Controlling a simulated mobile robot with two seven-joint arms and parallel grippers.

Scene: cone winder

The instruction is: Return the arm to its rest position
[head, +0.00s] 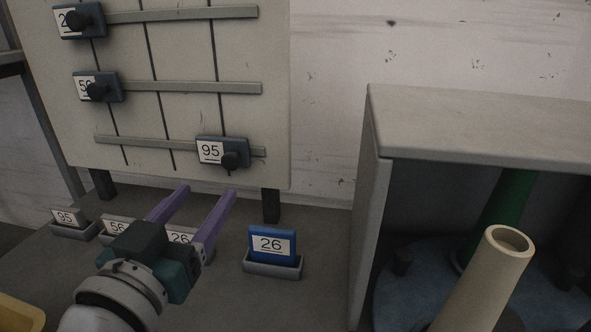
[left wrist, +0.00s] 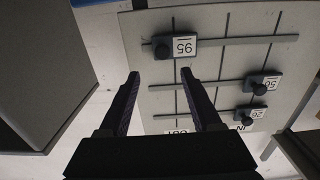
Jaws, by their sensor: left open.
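My left gripper (head: 210,190) has two purple fingers spread apart with nothing between them. It reaches from the lower left over the table, in front of the lower edge of the upright board (head: 190,60). In the left wrist view its fingers (left wrist: 158,75) also stand apart and empty, with the board beyond them. The board's sliders, marked 95 (head: 222,151), 56 (head: 97,87) and a partly hidden number (head: 79,20), sit on horizontal rails, apart from the gripper. My right gripper is not in view.
A blue card block marked 26 (head: 271,244) stands in a grey holder (head: 273,268) right of the gripper. More small holders (head: 74,230) stand to the left, partly hidden by my arm. A grey open cabinet (head: 470,125) with a cream cone (head: 487,275) stands at right.

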